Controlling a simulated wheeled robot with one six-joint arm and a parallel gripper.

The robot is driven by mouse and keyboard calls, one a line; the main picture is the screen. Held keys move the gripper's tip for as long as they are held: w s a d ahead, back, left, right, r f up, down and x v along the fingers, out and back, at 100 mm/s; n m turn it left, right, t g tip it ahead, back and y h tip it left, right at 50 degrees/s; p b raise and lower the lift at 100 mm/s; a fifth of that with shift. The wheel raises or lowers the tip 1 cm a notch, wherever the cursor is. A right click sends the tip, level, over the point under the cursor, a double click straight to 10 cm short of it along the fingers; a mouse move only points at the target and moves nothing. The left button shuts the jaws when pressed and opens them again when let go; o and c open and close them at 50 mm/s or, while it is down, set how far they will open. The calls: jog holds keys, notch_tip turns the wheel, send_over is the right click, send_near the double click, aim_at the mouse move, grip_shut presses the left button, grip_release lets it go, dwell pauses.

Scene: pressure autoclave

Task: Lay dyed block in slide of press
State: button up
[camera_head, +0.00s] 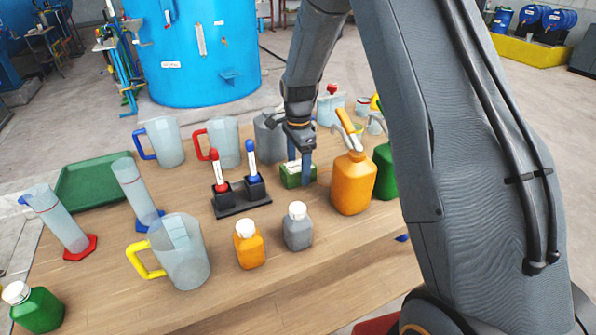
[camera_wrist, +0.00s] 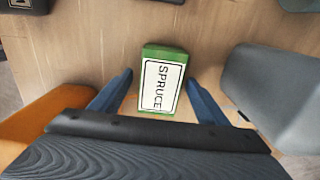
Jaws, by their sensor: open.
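A green block (camera_head: 291,179) with a white top label sits on the wooden table. In the wrist view the label on the block (camera_wrist: 162,82) reads SPRUCE. My gripper (camera_head: 298,165) is low over the block, pointing down. In the wrist view my gripper (camera_wrist: 160,78) is open, with one blue finger on each side of the block and gaps between. The fingers hide part of the block in the head view. I cannot make out the press or its slide in either view.
A dark stand (camera_head: 240,197) with red and blue markers is to the left. Small orange (camera_head: 249,250) and grey (camera_head: 297,232) bottles stand in front.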

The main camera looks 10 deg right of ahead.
jog(key=c, duration=1.4)
